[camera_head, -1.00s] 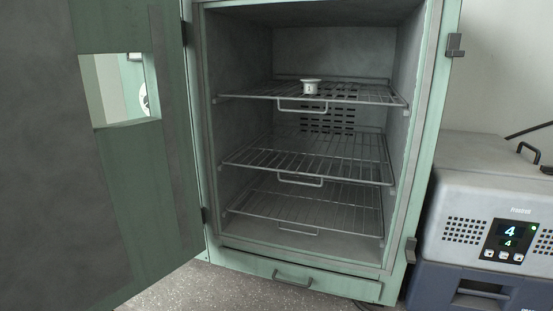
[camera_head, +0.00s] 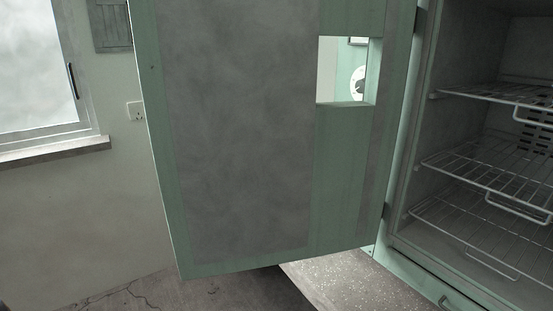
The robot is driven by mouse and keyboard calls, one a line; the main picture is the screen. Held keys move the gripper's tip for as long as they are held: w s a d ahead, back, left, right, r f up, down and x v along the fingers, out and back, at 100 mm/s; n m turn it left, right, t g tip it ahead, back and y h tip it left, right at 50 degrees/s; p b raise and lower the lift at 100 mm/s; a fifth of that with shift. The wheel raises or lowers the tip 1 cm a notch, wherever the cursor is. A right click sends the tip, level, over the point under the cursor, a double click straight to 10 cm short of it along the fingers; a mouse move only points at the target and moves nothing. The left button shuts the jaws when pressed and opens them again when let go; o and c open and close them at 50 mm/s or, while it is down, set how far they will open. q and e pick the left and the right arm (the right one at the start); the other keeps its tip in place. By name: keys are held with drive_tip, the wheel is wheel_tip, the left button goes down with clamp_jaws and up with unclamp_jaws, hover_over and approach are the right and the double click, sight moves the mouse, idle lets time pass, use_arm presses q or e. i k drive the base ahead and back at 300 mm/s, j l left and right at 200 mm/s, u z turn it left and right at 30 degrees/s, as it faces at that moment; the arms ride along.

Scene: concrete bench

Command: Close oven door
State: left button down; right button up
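The oven door (camera_head: 240,130) is green with a grey inner panel and a small window cutout. It stands wide open, swung out to the left of the oven, and fills the middle of the head view. The oven (camera_head: 407,225) is at the right edge, its open cavity showing several wire racks (camera_head: 480,170). The door joins the oven along the oven's left side. Neither of my grippers is in view. The outer face of the door is hidden.
A window (camera_head: 40,70) with a sill is in the wall at the left. A wall socket (camera_head: 135,111) and a grey panel (camera_head: 110,25) are beside it. A speckled bench top (camera_head: 340,280) shows below the door. Cracked floor (camera_head: 130,295) shows at the lower left.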

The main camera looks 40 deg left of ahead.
sight(253, 172)
drive_tip(key=j+z, duration=0.1)
drive_tip(key=j, duration=0.75)
drive_tip(key=j+z, duration=0.15)
drive_tip(key=j, duration=0.3)
drive_tip(key=k+j+z, duration=0.2)
drive_tip(key=j, duration=0.2)
drive_tip(key=k+j+z, duration=0.15)
drive_tip(key=j, duration=0.3)
drive_tip(key=k+j+z, duration=0.2)
drive_tip(key=j, duration=0.2)
drive_tip(key=j+z, duration=0.15)
drive_tip(key=j, duration=0.25)
drive_tip(key=k+j+z, duration=0.15)
drive_tip(key=j+z, duration=0.2)
drive_tip(key=j, duration=0.3)
drive_tip(key=k+j+z, duration=0.15)
drive_tip(key=j, duration=0.4)
drive_tip(key=i+j, duration=0.15)
drive_tip(key=j, duration=0.2)
drive_tip(key=i+j+z, duration=0.15)
drive_tip(key=j, duration=0.2)
drive_tip(key=j+u, duration=0.15)
drive_tip(key=u, duration=0.2)
